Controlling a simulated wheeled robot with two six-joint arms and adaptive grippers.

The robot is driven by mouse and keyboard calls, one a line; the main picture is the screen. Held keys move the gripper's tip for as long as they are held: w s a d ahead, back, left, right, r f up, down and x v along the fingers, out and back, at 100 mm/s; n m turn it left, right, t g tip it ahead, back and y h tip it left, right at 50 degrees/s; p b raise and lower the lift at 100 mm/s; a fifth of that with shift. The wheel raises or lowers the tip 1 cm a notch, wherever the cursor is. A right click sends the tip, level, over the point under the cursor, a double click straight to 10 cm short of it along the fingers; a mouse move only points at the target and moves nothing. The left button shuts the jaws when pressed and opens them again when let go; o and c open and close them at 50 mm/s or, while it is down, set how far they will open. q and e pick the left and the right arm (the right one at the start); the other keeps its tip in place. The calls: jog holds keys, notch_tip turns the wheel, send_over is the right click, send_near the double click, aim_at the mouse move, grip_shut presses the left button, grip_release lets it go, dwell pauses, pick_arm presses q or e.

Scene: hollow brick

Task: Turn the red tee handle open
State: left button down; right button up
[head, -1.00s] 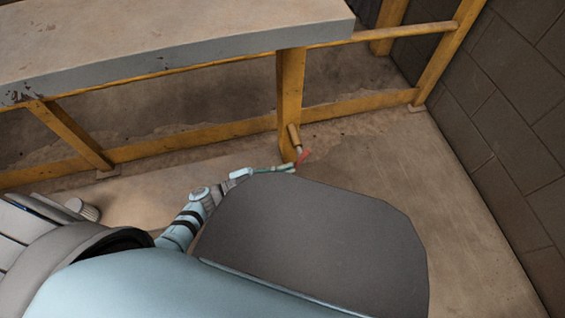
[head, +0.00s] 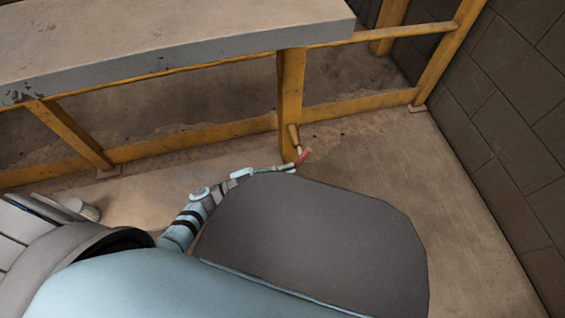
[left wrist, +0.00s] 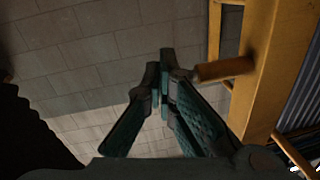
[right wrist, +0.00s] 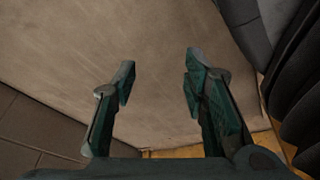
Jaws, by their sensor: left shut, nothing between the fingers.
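The red tee handle (head: 304,156) shows in the head view low by the yellow table leg, next to a brass-coloured pipe stub (head: 294,134). My left gripper (head: 290,168) is right beside the handle, just below and left of it; whether they touch I cannot tell. In the left wrist view my left gripper (left wrist: 165,72) is shut with nothing between its fingers. The brass pipe (left wrist: 222,69) runs from the yellow leg close to the fingertips there; the red handle cannot be made out. My right gripper (right wrist: 158,78) is open and empty over bare floor in the right wrist view.
A workbench with a worn pale top (head: 170,40) stands on a yellow frame (head: 200,135) at the back. A grey block wall (head: 500,110) closes the right side. Concrete floor (head: 400,165) is free between leg and wall. My own body hides the front.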

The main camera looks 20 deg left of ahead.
jog(key=shift+w+r, duration=0.15)
jog(key=shift+w, duration=0.15)
